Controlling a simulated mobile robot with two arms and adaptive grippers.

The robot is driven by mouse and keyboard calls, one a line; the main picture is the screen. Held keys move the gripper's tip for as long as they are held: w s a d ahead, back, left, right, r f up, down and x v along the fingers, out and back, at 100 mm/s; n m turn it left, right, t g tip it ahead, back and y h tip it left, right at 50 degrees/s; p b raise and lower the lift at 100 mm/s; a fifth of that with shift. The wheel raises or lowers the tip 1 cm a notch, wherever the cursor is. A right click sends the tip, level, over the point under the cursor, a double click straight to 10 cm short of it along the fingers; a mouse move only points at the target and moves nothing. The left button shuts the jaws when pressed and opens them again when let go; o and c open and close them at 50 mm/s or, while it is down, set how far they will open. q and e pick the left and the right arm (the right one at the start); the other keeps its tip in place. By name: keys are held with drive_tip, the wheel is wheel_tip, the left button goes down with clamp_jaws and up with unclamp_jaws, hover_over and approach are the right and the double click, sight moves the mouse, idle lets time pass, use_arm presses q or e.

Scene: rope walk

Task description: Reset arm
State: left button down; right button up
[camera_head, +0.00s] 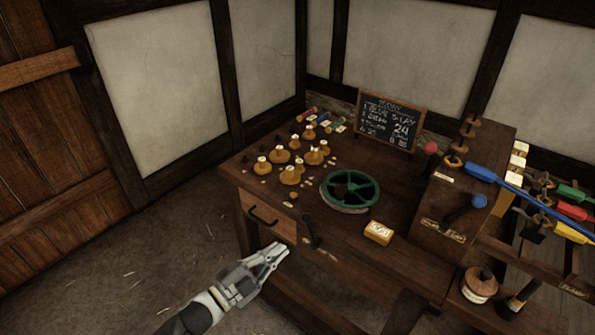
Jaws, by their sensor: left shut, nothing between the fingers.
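My left gripper (277,252) comes in from the lower left and is shut with nothing between its fingers. It is in front of the wooden workbench (340,235), below the drawer (268,217) with its dark curved handle. I cannot tell whether the fingertips touch the bench. My right gripper does not show.
The bench carries several brass-coloured pieces (291,174), a green spoked wheel (350,190), a yellow block (378,233) and a chalkboard (390,119). Floor at left is clear.

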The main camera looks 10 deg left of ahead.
use_arm(q)
drive_tip(key=s+a+f+n+g+y, duration=0.2)
drive_tip(key=s+a+f+n+y, duration=0.15)
drive_tip(key=f, duration=0.75)
drive_tip(key=s+a+f+n+g+y, duration=0.1)
drive_tip(key=s+a+f+n+y, duration=0.25)
drive_tip(key=f, duration=0.65)
drive_tip(key=s+a+f+n+g+y, duration=0.25)
drive_tip(key=s+a+f, duration=0.2)
drive_tip(key=f, duration=0.65)
drive_tip(key=s+f+n+g, duration=0.2)
drive_tip(key=s+f, duration=0.3)
drive_tip(key=s, duration=0.6)
drive_tip(key=s+f+n+g+y, duration=0.1)
drive_tip(key=s+f, duration=0.4)
drive_tip(key=s, duration=0.6)
drive_tip(key=s+f+n+g+y, duration=0.1)
drive_tip(key=s+f+n+g, duration=0.2)
drive_tip(key=s, duration=0.8)
wheel_tip(320, 180, down, 3)
drive_tip(key=g, duration=0.2)
drive_tip(key=shift+d+g, duration=0.3)
drive_tip(key=shift+g, duration=0.05)
